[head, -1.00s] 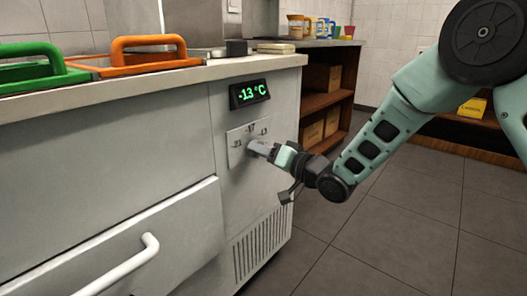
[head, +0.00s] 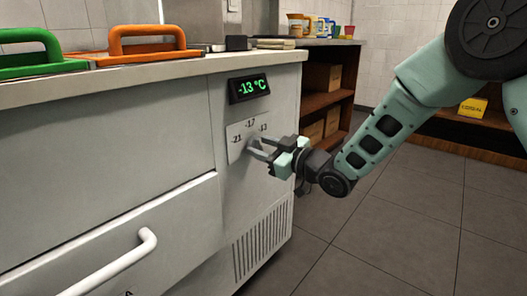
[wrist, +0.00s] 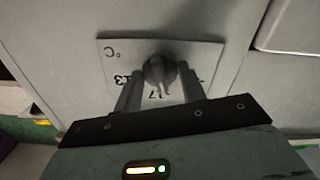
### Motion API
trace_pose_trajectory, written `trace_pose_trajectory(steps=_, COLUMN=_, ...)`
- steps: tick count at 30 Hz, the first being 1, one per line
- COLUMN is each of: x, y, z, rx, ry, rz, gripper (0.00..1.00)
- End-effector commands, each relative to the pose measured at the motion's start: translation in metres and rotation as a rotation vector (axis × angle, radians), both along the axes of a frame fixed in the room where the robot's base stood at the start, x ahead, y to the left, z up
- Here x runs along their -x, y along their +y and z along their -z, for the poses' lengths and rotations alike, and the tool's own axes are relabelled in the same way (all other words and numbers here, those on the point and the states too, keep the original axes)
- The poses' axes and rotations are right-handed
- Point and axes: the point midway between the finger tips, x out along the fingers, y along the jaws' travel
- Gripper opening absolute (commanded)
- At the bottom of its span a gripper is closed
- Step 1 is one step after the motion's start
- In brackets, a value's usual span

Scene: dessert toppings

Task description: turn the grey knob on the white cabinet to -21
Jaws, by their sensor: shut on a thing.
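The grey knob (wrist: 160,70) sits on a pale plate (head: 238,137) on the white cabinet (head: 262,190). The plate is marked -21, -17 and -13 in the head view. The green display (head: 249,89) above it reads -13 °C. My gripper (head: 262,150) is at the plate, its fingers on both sides of the knob and shut on it. In the wrist view my gripper (wrist: 161,90) points at the knob, and the right finger partly covers one label. The knob is mostly hidden behind the fingers in the head view.
A white drawer handle (head: 115,265) sticks out at lower left. Orange (head: 148,45) and green (head: 35,50) handled items stand on the countertop. A brown shelf (head: 340,90) with boxes is behind. The tiled floor at right is clear.

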Motion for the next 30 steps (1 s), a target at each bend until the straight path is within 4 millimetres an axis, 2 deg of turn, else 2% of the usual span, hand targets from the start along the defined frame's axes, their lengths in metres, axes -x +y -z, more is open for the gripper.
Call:
trace_pose_trajectory(steps=18, x=0.0005, y=0.0000, z=0.0030, rx=0.344, ry=-0.441, rz=-0.001, gripper=0.18)
trace_pose_trajectory(steps=30, x=0.0002, y=-0.0005, z=0.0020, rx=0.469, ry=-0.598, rz=0.000, gripper=0.18)
